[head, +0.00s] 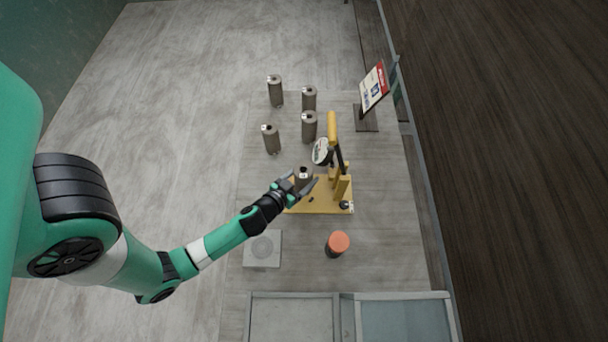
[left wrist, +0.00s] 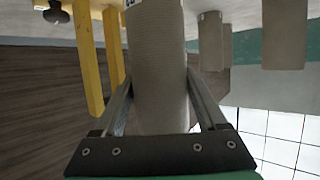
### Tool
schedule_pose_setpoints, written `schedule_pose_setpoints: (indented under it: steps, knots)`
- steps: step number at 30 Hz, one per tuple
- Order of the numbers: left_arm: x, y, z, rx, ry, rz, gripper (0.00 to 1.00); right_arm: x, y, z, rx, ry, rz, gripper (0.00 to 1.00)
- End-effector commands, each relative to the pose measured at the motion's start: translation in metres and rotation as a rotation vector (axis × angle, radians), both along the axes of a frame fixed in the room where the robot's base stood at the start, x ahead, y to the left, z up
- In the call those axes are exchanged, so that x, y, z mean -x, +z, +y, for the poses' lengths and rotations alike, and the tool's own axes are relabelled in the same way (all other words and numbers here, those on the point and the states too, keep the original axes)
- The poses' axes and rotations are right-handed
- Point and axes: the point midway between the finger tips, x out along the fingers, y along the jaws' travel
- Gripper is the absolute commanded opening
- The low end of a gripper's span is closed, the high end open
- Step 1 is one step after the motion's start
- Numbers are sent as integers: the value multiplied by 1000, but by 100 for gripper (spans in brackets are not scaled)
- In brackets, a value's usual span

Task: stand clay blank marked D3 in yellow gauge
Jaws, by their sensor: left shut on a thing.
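My left gripper (head: 296,186) is shut on a grey-brown cylindrical clay blank (head: 303,174). In the left wrist view the blank (left wrist: 157,75) fills the space between the two fingers, and its marking is cut off at the top edge, so I cannot read it. The yellow gauge (head: 333,208) has a flat base, uprights and a round white dial (head: 321,151). The held blank is over or on the left part of the gauge base; I cannot tell whether it touches. Yellow gauge bars (left wrist: 88,60) show left of the blank in the wrist view. My right gripper is not in view.
Several similar blanks (head: 271,139) stand behind the gauge. A sign on a stand (head: 374,89) is at the back right. A dark, orange-topped cylinder (head: 338,242) and a pale square plate (head: 262,260) are in front. Trays (head: 290,318) line the near edge.

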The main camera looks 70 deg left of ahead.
Motion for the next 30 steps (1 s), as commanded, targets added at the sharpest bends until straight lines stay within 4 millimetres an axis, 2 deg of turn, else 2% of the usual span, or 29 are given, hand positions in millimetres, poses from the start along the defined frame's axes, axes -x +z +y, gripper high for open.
schedule_pose_setpoints:
  steps: [8, 15, 20, 21, 24, 25, 30]
  knots:
    - [-1, -36, 0, -2, -2, -2, 0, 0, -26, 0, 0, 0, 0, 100]
    - [-1, -34, 0, -1, -1, -4, 0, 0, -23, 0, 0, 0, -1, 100]
    - [-1, -39, 0, -1, -1, -4, 0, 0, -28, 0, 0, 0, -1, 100]
    - [0, -38, 0, 0, 0, -1, 79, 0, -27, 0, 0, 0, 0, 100]
    - [0, -38, 0, 1, 0, -1, 97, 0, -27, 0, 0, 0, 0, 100]
    - [0, -38, 0, 0, -1, 0, 100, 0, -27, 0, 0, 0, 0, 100]
    - [0, -38, 0, 0, -1, 0, 100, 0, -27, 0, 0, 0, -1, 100]
